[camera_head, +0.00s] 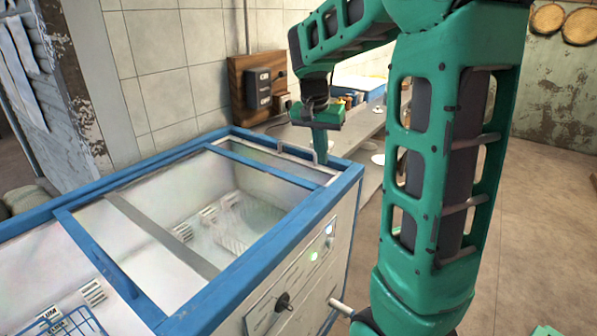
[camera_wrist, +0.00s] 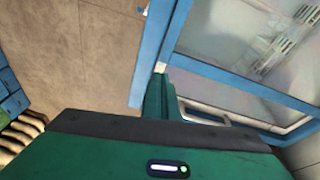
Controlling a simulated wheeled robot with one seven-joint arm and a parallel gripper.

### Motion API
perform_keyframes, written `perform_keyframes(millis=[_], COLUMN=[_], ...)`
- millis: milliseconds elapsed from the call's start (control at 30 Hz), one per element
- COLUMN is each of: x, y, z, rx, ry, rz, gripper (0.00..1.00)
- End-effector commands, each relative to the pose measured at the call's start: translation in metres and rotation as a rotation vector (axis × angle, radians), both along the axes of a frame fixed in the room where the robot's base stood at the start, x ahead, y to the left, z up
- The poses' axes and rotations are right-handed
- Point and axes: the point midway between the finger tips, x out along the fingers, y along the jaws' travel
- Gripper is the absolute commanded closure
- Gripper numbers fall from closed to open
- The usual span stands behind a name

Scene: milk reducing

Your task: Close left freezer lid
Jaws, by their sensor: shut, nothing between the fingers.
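The chest freezer (camera_head: 330,190) has a blue rim and white sides. A clear lid with blue end bars (camera_head: 262,166) lies over its middle and right part. A metal handle (camera_head: 297,151) shows at the far right end, and also in the wrist view (camera_wrist: 205,116). My gripper (camera_head: 320,158) points down at that end, beside the handle. It is shut and empty. In the wrist view its fingers (camera_wrist: 157,95) are close to the blue rim (camera_wrist: 160,45) and the handle. I cannot tell whether they touch. My gripper's body hides part of that end.
A blue wire basket (camera_head: 62,325) is at the freezer's near left. A tiled wall (camera_head: 165,70) with a switch box (camera_head: 262,88) stands behind. A counter (camera_head: 355,130) with small items is beyond the freezer. Open floor (camera_head: 540,220) lies to the right.

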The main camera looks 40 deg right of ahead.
Motion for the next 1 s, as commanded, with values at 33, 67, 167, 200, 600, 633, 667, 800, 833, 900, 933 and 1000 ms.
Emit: perform_keyframes(millis=[33,67,167,200,600,633,667,800,833,900,933,1000], x=[0.025,0.037,0.071,0.081,0.109,0.11,0.11,0.113,0.114,0.115,0.115,0.117], y=[-0.002,-0.003,-0.006,-0.007,-0.017,-0.018,-0.02,-0.028,-0.03,-0.034,-0.036,-0.04], z=[-0.002,-0.003,-0.005,-0.006,-0.029,-0.033,-0.038,-0.063,-0.068,-0.081,-0.086,-0.098], rx=[-0.014,-0.021,-0.04,-0.046,-0.06,-0.06,-0.059,-0.059,-0.059,-0.059,-0.059,-0.058], ry=[-0.013,-0.024,-0.053,-0.064,-0.089,-0.09,-0.09,-0.089,-0.089,-0.089,-0.089,-0.088], rz=[-0.03,-0.048,-0.103,-0.12,-0.17,-0.171,-0.171,-0.17,-0.169,-0.17,-0.17,-0.17], gripper=[1.0,1.0,1.0,1.0,1.0,1.0,1.0,1.0,1.0,1.0,1.0,1.0])
